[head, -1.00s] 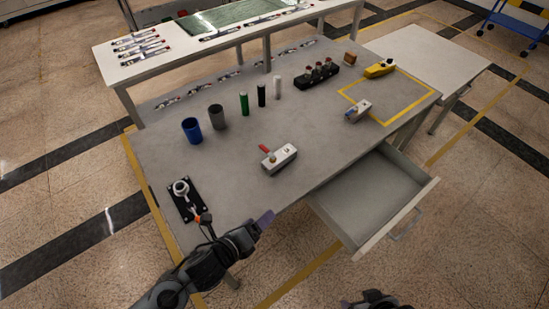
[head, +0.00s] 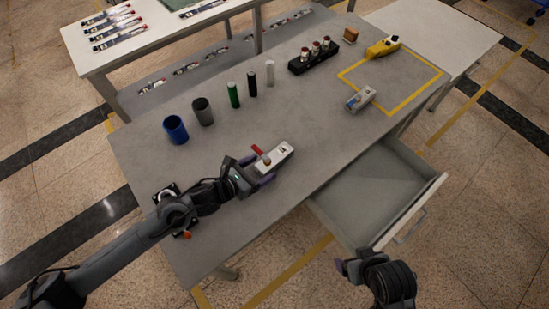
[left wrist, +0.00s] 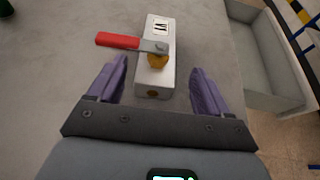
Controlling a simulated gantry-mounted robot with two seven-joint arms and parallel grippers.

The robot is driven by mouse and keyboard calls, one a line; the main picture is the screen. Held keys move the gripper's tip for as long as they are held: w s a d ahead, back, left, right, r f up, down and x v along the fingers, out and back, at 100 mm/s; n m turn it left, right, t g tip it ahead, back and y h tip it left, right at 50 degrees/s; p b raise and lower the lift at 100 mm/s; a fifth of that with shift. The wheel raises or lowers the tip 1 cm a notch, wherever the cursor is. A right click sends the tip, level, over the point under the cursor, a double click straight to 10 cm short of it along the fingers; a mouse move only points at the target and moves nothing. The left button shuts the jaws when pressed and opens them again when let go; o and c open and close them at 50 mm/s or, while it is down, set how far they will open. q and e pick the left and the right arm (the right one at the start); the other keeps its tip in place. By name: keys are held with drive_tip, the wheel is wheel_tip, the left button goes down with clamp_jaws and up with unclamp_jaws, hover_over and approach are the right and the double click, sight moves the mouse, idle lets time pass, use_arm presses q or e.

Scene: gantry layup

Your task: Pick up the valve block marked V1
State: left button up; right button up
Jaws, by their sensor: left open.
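A pale grey valve block (head: 279,155) with a red lever and a brass fitting lies on the grey table. In the left wrist view the block (left wrist: 162,80) has a dark mark on a white label at its far end; it looks like V1, but I cannot read it surely. My left gripper (head: 258,171) is at the block's near end. In the left wrist view its purple fingers (left wrist: 160,68) are apart, one on each side of the block, with gaps showing. My right gripper (head: 348,268) is low at the front, by the drawer; its fingers are unclear.
A second small block (head: 360,98) lies near the yellow outlined area, with a yellow tool (head: 382,47) behind. A blue cup (head: 175,130), a grey cup (head: 203,112) and several cylinders stand at the back. An open drawer (head: 375,190) juts out at the right front.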

sight(264, 165)
use_arm(q)
drive_tip(key=shift+b+x, duration=0.4)
drive_tip(key=shift+x, duration=2.3)
drive_tip(key=shift+w+a, duration=0.1)
drive_tip(key=shift+a, duration=0.1)
drive_tip(key=shift+c, duration=0.2)
drive_tip(key=c, duration=1.2)
drive_tip(key=shift+c, duration=0.4)
drive_tip(key=shift+r, duration=0.1)
